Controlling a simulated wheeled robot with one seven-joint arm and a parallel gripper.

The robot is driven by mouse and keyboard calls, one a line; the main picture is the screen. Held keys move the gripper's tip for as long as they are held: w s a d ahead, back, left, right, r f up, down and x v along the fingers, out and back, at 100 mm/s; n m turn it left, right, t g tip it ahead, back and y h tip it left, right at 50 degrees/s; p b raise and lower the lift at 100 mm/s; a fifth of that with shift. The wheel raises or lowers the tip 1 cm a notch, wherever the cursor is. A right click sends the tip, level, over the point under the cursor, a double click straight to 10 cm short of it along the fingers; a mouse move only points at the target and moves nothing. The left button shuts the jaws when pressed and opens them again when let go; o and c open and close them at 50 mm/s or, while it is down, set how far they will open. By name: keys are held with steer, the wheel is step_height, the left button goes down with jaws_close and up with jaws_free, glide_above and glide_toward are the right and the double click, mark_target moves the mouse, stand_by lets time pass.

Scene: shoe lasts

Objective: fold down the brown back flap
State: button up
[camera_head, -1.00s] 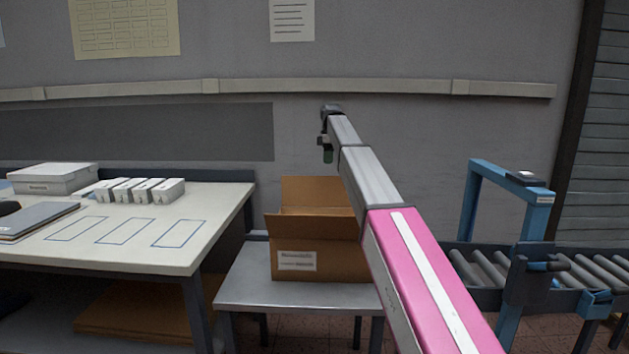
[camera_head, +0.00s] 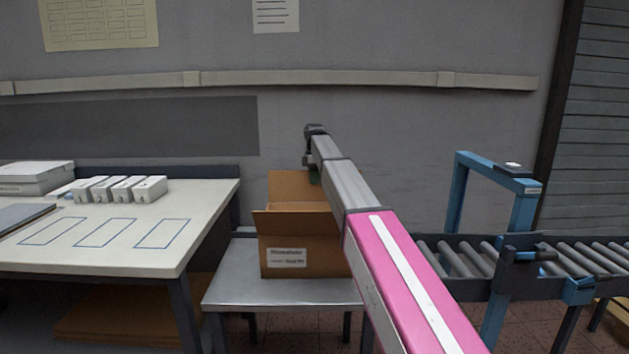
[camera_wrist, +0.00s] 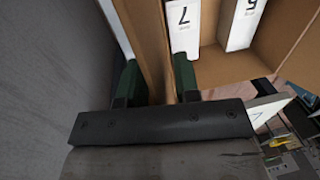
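An open brown cardboard box (camera_head: 318,257) stands on a small grey table. Its brown back flap (camera_head: 288,186) stands upright, and a flap on the near side leans outward. My gripper (camera_head: 314,178) is at the top of the back flap, near its right part, pointing down. In the wrist view the green fingertips (camera_wrist: 157,78) are apart, with the brown flap (camera_wrist: 146,38) between them; contact cannot be made out. White boxes marked 7 (camera_wrist: 184,28) and 5 (camera_wrist: 242,22) sit inside the box. My arm hides the box's right side in the head view.
The small grey table (camera_head: 280,293) has bare room in front of the box. A white worktable (camera_head: 90,255) with several small white boxes (camera_head: 120,188) is at left. A roller conveyor (camera_head: 465,262) with a blue frame (camera_head: 460,195) is at right. A grey wall stands behind.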

steer(key=shift+f, duration=0.25)
jaws_close()
steer(key=shift+s, duration=0.1)
